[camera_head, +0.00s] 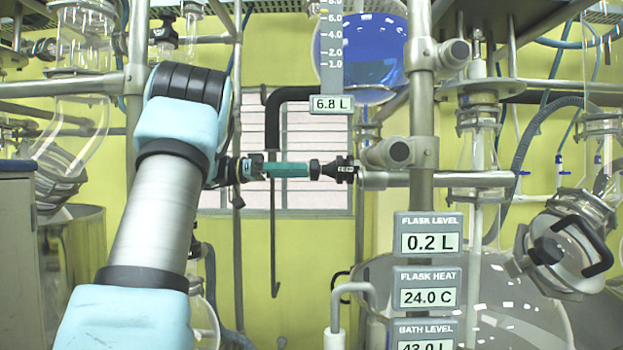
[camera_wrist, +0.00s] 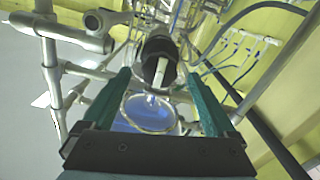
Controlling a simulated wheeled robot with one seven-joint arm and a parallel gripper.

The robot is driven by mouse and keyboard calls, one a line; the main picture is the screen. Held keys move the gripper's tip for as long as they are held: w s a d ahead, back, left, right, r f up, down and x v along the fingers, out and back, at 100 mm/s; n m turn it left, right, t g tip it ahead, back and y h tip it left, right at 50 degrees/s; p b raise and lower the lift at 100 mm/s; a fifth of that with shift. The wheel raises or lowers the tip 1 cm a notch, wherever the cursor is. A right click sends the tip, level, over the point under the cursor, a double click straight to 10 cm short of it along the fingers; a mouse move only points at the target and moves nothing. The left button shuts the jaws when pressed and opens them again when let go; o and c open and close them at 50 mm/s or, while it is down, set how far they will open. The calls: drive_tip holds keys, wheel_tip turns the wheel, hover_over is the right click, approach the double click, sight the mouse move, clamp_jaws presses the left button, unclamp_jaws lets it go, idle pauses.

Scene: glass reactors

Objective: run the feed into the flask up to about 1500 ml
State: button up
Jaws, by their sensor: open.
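The feed vessel (camera_head: 365,50) is a round glass holding blue liquid, with a scale and a 6.8 L readout (camera_head: 331,104). The large glass flask (camera_head: 510,300) is at lower right, partly behind the readouts; its level display (camera_head: 429,242) shows 0.2 L. A black valve knob (camera_head: 345,169) sits left of the metal post. My gripper (camera_head: 310,170) has teal fingers pointing right at this knob. In the wrist view my gripper (camera_wrist: 163,100) is open, and a dark round part with a pale bar (camera_wrist: 160,70) shows beyond its fingers. Contact cannot be told.
A metal post (camera_head: 421,110) and crossing pipes stand close right of my gripper. A flask heat readout (camera_head: 429,297) shows 24.0 C; the bath level readout (camera_head: 428,345) is cut off. A bent black pipe (camera_head: 272,120) hangs behind my gripper.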

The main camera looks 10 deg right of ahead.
drive_tip(key=w+a+b, duration=0.1)
drive_tip(key=a, duration=0.5)
drive_tip(key=shift+b, duration=0.3)
idle(7.1)
